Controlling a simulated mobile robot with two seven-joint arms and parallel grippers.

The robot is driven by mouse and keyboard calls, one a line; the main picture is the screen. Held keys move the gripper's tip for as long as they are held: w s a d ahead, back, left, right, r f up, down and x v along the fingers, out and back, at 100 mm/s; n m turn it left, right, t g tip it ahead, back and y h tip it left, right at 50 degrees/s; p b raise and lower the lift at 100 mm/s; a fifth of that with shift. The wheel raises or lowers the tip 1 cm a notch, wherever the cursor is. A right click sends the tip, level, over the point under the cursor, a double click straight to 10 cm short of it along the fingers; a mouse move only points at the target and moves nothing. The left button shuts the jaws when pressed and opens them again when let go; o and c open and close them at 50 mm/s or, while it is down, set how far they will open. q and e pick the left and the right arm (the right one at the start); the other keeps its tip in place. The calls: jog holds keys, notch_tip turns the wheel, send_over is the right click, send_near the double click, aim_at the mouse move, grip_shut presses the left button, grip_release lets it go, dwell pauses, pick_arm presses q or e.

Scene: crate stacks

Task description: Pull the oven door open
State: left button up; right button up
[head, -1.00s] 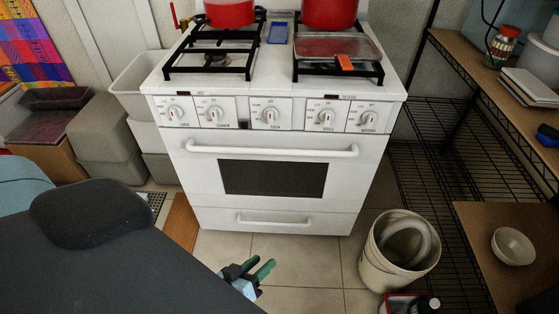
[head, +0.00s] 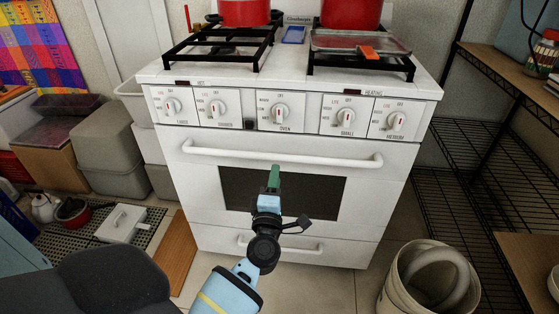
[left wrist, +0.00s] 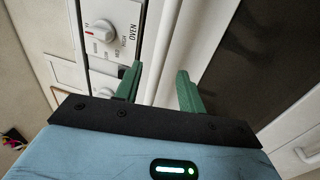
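The white oven (head: 200,200) stands ahead with its door (head: 370,190) shut. Its long white handle (head: 330,159) runs across the top of the door, above the dark window (head: 320,195). My left gripper (head: 274,178) is in front of the door, its green fingertips just below the middle of the handle. In the left wrist view, the green fingers (left wrist: 158,88) are apart, with the white handle (left wrist: 178,50) between or just ahead of them. I cannot tell whether they touch it. My right gripper is out of view.
A white bucket (head: 395,285) stands on the floor at front right. A black wire shelf (head: 455,190) is to the right. Grey bins (head: 110,150) and a brown board (head: 176,255) lie left of the oven. Red pots (head: 245,12) stand on the stove top.

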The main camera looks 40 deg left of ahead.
aim_at(279, 158)
pick_arm(q)
jog(key=b+x, duration=0.1)
jog(key=x, duration=0.6)
jog(key=shift+w+a, duration=0.15)
jog(key=shift+w, duration=0.15)
grip_shut()
